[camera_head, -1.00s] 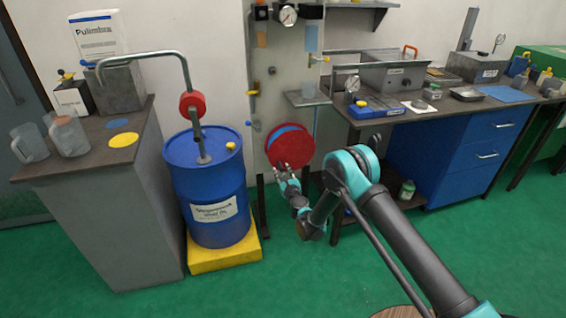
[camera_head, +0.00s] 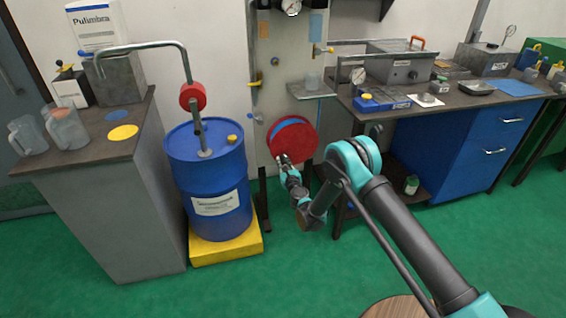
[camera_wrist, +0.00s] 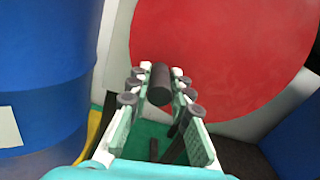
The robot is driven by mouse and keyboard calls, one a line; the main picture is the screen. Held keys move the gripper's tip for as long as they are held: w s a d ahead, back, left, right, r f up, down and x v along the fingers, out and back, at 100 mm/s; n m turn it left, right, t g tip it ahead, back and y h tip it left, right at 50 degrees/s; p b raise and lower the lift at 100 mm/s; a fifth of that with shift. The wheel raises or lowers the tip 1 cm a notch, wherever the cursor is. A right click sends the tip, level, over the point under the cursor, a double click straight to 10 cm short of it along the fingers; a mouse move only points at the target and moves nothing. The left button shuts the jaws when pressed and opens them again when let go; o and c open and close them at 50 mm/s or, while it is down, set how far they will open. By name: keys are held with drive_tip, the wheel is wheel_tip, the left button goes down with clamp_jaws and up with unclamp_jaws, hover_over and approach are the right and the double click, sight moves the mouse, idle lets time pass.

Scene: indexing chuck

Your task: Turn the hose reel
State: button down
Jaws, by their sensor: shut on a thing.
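The hose reel (camera_head: 298,146) is a red disc with a blue inner arc, mounted upright on the grey panel between the blue drum and the workbench. Its red face (camera_wrist: 225,45) fills the upper part of the wrist view. My gripper (camera_head: 283,160) is at the lower left edge of the reel in the head view. In the wrist view my gripper (camera_wrist: 160,82) has its two fingers on either side of a dark cylindrical handle (camera_wrist: 160,80), shut on it. The handle stands out in front of the red face. Its base is partly hidden.
A blue drum (camera_head: 208,178) stands on a yellow base (camera_head: 226,246) close to the left of the reel. A workbench (camera_head: 455,112) with blue drawers is on the right. A small shelf (camera_head: 311,92) sits above the reel. Green floor is clear in front.

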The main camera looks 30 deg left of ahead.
sight(279, 137)
drive_tip(key=shift+s+a+r+m, duration=0.15)
drive_tip(key=shift+r+m, duration=0.15)
drive_tip(key=shift+m, duration=0.2)
drive_tip(key=shift+s+a+r+m, duration=0.1)
drive_tip(key=shift+r+m, duration=0.2)
drive_tip(key=shift+m, duration=0.2)
drive_tip(key=c, duration=1.4)
unclamp_jaws()
drive_tip(key=shift+o, duration=0.2)
drive_tip(key=shift+r, duration=0.1)
wheel_tip(279, 137, up, 10)
drive_tip(key=shift+f, duration=0.1)
